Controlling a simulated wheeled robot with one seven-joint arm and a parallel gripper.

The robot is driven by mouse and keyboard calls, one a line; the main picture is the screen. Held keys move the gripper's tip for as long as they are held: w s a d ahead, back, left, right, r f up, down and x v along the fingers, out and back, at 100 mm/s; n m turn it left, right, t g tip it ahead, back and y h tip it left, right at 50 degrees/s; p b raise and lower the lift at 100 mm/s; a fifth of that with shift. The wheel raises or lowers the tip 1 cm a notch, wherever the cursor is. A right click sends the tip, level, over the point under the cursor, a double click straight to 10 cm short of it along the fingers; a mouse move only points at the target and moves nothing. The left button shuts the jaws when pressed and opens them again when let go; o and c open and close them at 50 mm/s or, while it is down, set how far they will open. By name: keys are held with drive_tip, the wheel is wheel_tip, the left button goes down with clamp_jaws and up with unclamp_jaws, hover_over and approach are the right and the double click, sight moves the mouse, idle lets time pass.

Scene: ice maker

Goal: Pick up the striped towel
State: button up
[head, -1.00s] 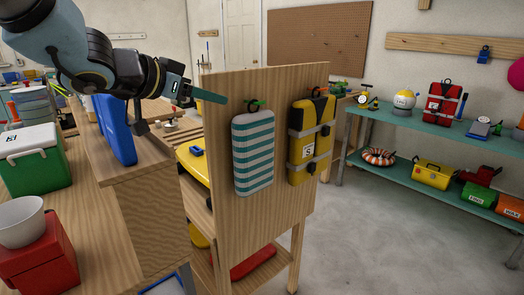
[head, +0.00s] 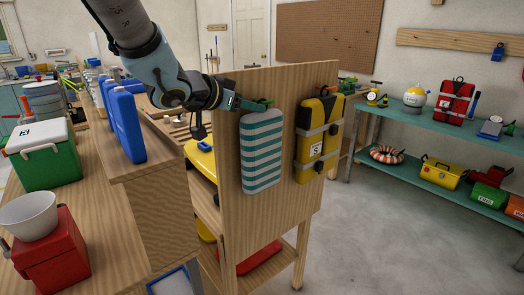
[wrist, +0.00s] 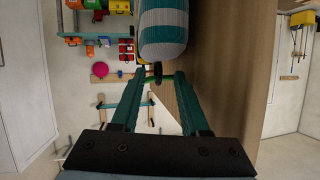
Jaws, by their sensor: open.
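The striped towel (head: 262,152), teal and white, hangs from a dark hook on the wooden end panel (head: 233,205). Its end and the dark hook (wrist: 158,70) also show in the wrist view, where the towel (wrist: 162,30) is at the top centre. My gripper (head: 252,103) is at the top of the towel, beside the hook. In the wrist view my gripper (wrist: 160,77) has its teal fingers apart, with the hook between their tips. The towel body lies just beyond the tips. Whether a finger touches it cannot be told.
A yellow and black bag (head: 319,140) hangs right of the towel on the same panel. A blue case (head: 126,127) stands on the wooden counter to the left. A teal shelf unit (head: 425,125) stands at the right. The floor between is clear.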

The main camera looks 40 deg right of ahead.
drive_tip(key=shift+d+f, duration=0.1)
drive_tip(key=shift+d, duration=0.15)
drive_tip(key=shift+c, duration=0.2)
clamp_jaws()
idle(1.1)
